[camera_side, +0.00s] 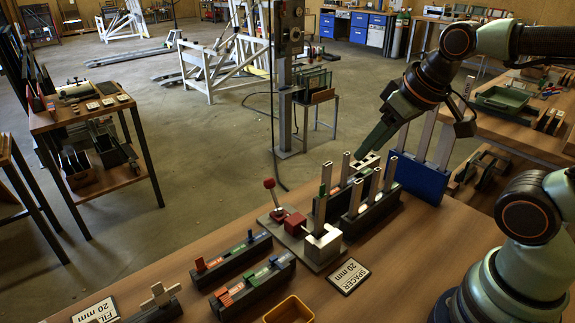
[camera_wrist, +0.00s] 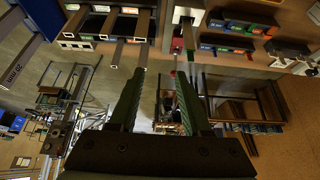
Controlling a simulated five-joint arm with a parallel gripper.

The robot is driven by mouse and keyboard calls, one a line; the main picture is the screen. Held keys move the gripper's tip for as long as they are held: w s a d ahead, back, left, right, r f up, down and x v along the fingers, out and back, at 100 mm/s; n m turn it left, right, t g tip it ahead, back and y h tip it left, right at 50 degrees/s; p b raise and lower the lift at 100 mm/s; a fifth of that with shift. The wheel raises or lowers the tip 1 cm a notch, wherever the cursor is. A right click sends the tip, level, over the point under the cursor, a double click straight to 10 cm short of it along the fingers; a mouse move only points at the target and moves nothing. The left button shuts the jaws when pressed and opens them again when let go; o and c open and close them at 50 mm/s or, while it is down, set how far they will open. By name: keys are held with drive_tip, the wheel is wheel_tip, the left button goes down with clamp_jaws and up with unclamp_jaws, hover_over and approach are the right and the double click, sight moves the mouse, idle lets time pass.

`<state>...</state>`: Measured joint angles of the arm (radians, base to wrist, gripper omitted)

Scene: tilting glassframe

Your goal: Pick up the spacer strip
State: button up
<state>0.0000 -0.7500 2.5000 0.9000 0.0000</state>
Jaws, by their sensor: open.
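Several upright silver strips stand in a dark slotted rack (camera_side: 378,212) on the wooden bench; one strip (camera_side: 389,174) is at the rack's right side. I cannot tell which is the spacer strip. In the wrist view strips run down from the rack (camera_wrist: 78,38), one strip (camera_wrist: 142,55) with its hollow end showing. My gripper (camera_side: 360,157) is above the rack, its green fingers slanting down close to the strip tops; contact cannot be told. In the wrist view my gripper (camera_wrist: 160,78) is open, with nothing clearly between its fingers.
A blue holder (camera_side: 420,180) with tall pale strips stands right of the rack. A clamp fixture with a red knob (camera_side: 269,184) is at its left. A card reading SPACER 20 mm (camera_side: 348,276), low dark racks (camera_side: 232,258) and a yellow bin (camera_side: 290,311) lie in front.

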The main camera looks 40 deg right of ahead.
drive_tip(key=m+g, duration=0.6)
drive_tip(key=m, duration=1.2)
hover_over(391, 165)
wheel_tip(391, 165, down, 7)
drive_tip(key=shift+d+f, duration=0.1)
wheel_tip(391, 165, down, 7)
drive_tip(key=shift+d, duration=0.1)
drive_tip(key=shift+d+f, duration=0.15)
drive_tip(key=shift+f, duration=1.15)
drive_tip(key=shift+d+f, duration=0.15)
drive_tip(key=shift+f, duration=1.1)
clamp_jaws()
